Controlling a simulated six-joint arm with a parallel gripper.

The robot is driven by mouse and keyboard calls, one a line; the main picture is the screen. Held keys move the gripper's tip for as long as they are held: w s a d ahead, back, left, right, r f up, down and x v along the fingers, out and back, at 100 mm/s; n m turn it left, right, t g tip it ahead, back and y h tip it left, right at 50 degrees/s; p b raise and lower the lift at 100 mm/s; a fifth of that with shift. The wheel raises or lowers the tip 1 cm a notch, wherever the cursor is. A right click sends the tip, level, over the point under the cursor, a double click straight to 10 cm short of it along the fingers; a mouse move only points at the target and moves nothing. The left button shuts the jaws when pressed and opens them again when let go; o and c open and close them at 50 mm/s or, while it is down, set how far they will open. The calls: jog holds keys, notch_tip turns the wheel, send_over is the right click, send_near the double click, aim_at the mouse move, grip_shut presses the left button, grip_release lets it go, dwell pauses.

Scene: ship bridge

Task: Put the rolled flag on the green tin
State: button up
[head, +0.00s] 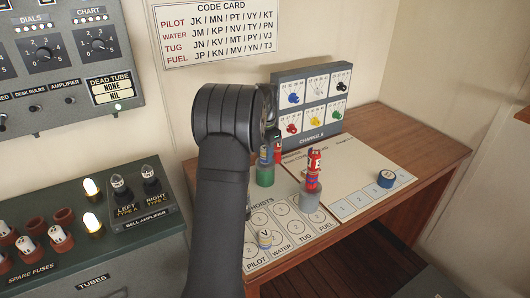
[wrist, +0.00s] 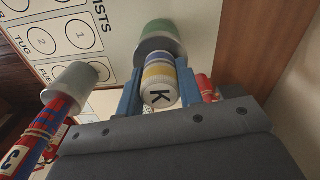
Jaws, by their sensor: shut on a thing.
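My gripper (wrist: 158,92) is shut on a rolled flag (wrist: 158,78) with yellow and blue bands and a white end marked K. In the wrist view the green tin (wrist: 168,30), with a pale grey top, is right beyond the flag's far end. I cannot tell whether the flag touches it. In the head view the green tin (head: 265,177) stands on the desk below my gripper, with its top partly hidden. My arm hides most of the held flag there.
A red flag (head: 313,170) stands on a grey tin (head: 309,203) to the right; both show at left in the wrist view. A blue tin (head: 386,178) stands farther right. The channels box (head: 312,105) stands behind.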

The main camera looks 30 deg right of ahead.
aim_at(265, 148)
jog(key=shift+f, duration=0.15)
jog(key=o, duration=0.9)
jog(key=shift+o, duration=0.2)
notch_tip(265, 148, up, 12)
jog(key=shift+r, duration=0.2)
notch_tip(265, 148, down, 12)
jog(key=shift+r, duration=1.9)
